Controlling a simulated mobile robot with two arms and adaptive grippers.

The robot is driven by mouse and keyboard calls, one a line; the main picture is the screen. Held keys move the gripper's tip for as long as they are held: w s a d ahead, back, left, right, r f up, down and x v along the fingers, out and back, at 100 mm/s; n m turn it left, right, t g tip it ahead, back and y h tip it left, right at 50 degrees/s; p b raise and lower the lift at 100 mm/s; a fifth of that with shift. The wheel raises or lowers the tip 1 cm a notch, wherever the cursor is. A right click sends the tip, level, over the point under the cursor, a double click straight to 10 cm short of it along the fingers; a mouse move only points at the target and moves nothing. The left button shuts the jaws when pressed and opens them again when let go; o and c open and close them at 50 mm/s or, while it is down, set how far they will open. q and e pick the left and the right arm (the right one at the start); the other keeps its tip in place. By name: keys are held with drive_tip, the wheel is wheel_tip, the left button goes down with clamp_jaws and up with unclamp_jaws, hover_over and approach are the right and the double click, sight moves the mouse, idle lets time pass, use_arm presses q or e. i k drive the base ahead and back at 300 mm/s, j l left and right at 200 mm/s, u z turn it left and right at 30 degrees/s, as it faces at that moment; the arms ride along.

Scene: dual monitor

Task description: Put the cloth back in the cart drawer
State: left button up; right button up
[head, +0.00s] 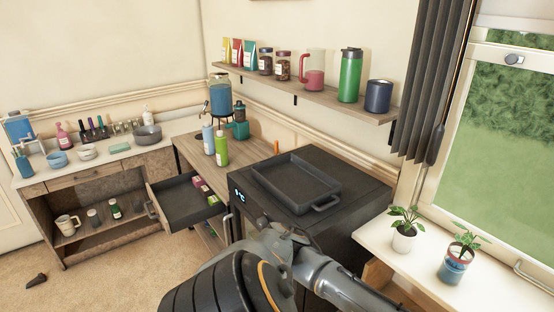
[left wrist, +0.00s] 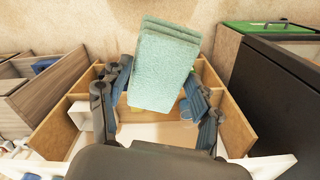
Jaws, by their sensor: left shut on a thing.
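The cloth (left wrist: 163,66) is a folded teal stack in the left wrist view. My left gripper (left wrist: 158,74) is shut on it, with a finger at either side. The cloth is over an open wooden compartment (left wrist: 58,122) with light wood walls, which looks like a drawer seen from above. I cannot tell the height of the cloth above it. The cloth and the gripper hide part of the compartment's inside. In the head view only a dark arm of mine shows at the bottom; neither gripper is visible there.
A black oven-like unit (head: 345,209) carries a dark tray (head: 297,180). An open dark drawer (head: 178,206) holds small boxes at its right side. Potted plants stand on the right sill (head: 497,258). A dark panel (left wrist: 272,92) stands right of the compartment.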

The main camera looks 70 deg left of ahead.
sight(180, 205)
drive_tip(key=z, duration=0.4)
drive_tip(key=j+z, duration=0.1)
drive_tip(key=z, duration=0.3)
drive_tip(key=k+z, duration=0.1)
drive_tip(key=z, duration=0.3)
drive_tip(key=j+z, duration=0.1)
drive_tip(key=z, duration=0.3)
drive_tip(key=k+z, duration=0.1)
drive_tip(key=z, duration=0.3)
drive_tip(key=k+z, duration=0.1)
drive_tip(key=k, duration=0.75)
drive_tip(key=k+z, duration=0.1)
drive_tip(key=k, duration=0.8)
drive_tip(key=k+z, duration=0.1)
drive_tip(key=k, duration=0.75)
drive_tip(key=k+l+z, duration=0.1)
drive_tip(key=k, duration=0.75)
drive_tip(key=k+j+z, duration=0.2)
drive_tip(key=k+z, duration=0.15)
drive_tip(key=k, duration=0.25)
drive_tip(key=k+z, duration=0.35)
drive_tip(key=k, duration=0.25)
drive_tip(key=k+u, duration=0.15)
drive_tip(key=u, duration=1.3)
